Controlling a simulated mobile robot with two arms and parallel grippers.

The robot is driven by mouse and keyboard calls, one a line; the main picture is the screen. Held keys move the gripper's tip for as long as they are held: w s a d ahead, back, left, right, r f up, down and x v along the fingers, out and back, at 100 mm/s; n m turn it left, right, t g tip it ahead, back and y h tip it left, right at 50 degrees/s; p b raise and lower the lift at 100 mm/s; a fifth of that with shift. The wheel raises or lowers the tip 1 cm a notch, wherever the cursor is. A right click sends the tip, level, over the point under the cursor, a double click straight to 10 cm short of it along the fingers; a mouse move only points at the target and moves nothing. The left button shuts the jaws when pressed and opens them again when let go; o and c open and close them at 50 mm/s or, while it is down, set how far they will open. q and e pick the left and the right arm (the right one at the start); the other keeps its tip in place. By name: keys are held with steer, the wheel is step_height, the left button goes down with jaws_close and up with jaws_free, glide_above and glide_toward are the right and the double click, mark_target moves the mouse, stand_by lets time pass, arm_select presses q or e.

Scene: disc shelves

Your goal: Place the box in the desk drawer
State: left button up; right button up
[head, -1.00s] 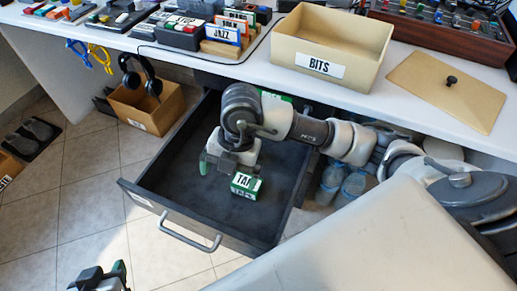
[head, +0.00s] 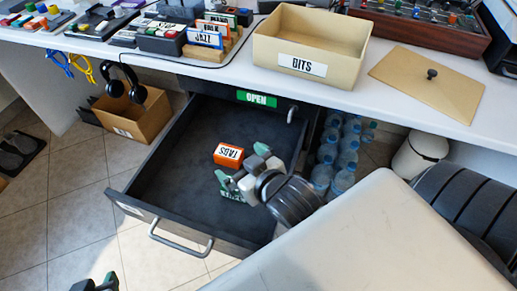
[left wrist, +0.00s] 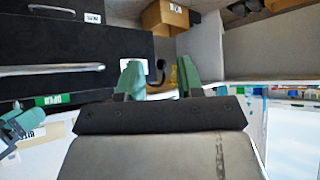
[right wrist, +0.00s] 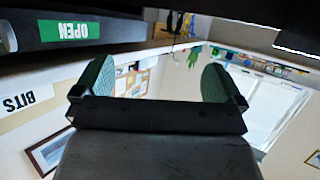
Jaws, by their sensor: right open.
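The desk drawer (head: 178,165) is pulled out below the desk.
On the desk (head: 215,72) stand an open BITS box (head: 265,45), its lid (head: 425,82) and disc racks (head: 205,48). A green OPEN label (head: 257,98) is on the desk front. Bottles (head: 345,160) stand right of the drawer, a cardboard box (head: 150,118) left of it.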

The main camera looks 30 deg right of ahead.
steer(key=s+f+g, duration=0.2)
steer(key=s+f, duration=0.1)
steer(key=s+f+g, duration=0.2)
steer(key=f, duration=0.1)
steer(key=shift+s+d+n+g, duration=0.1)
steer(key=shift+s+n+g, duration=0.2)
steer(key=shift+s, duration=0.1)
steer(key=shift+r, duration=0.15)
